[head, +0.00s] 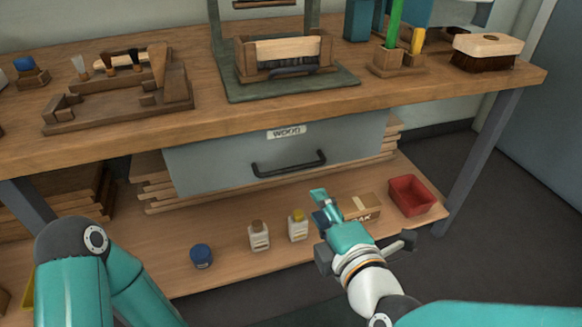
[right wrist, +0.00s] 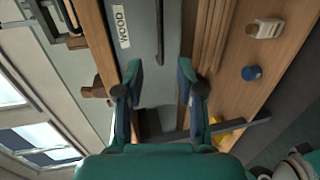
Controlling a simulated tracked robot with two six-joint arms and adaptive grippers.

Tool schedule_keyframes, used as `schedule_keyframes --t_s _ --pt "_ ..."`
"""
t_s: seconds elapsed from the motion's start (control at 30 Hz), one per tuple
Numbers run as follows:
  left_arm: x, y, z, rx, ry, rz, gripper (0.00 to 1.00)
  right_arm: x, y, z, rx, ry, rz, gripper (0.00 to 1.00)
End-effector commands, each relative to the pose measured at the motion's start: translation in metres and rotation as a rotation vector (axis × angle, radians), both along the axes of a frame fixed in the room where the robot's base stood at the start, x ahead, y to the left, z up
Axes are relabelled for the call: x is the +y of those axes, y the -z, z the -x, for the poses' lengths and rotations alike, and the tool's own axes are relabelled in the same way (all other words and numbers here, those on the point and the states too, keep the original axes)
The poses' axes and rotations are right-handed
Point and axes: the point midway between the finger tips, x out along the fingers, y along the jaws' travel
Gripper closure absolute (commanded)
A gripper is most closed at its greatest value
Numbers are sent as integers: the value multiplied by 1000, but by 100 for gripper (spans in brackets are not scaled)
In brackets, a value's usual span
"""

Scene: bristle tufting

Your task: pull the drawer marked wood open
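The grey drawer (head: 220,160) with the white WOOD label (head: 286,131) hangs under the workbench top and looks shut. Its dark bar handle (head: 288,166) runs across the lower part of the front. My right gripper (head: 319,203) is below and slightly right of the handle, apart from it. In the right wrist view my right gripper (right wrist: 161,72) is open and empty, its fingers spread toward the grey drawer front (right wrist: 146,90). The handle (right wrist: 160,38) shows ahead, between the lines of the two fingers. Only my left arm shows at the lower left; its gripper is out of view.
The lower shelf (head: 225,275) holds a blue jar (head: 201,256), two small bottles (head: 259,236), a cardboard box (head: 361,207) and a red bin (head: 411,195). Wooden boards (head: 155,180) flank the drawer. The workbench top (head: 200,115) carries tools and fixtures.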

Motion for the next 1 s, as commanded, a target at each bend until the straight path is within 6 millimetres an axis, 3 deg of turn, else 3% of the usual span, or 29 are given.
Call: schedule_keyframes --t_s 0.03,0.37,0.43,0.7,1.0 --pt "0 -12 0 0 0 0 60 1 -3 -5 6 1 4 62" --pt "0 -53 0 0 0 0 60 13 6 -40 8 -5 -3 62" --pt "0 -38 0 -1 0 0 60 19 17 -56 1 -4 -7 62" --pt "0 -25 0 1 0 0 60 36 28 -108 2 -4 -8 62" --pt "0 -19 0 0 0 0 60 47 33 -140 2 -7 -6 62"
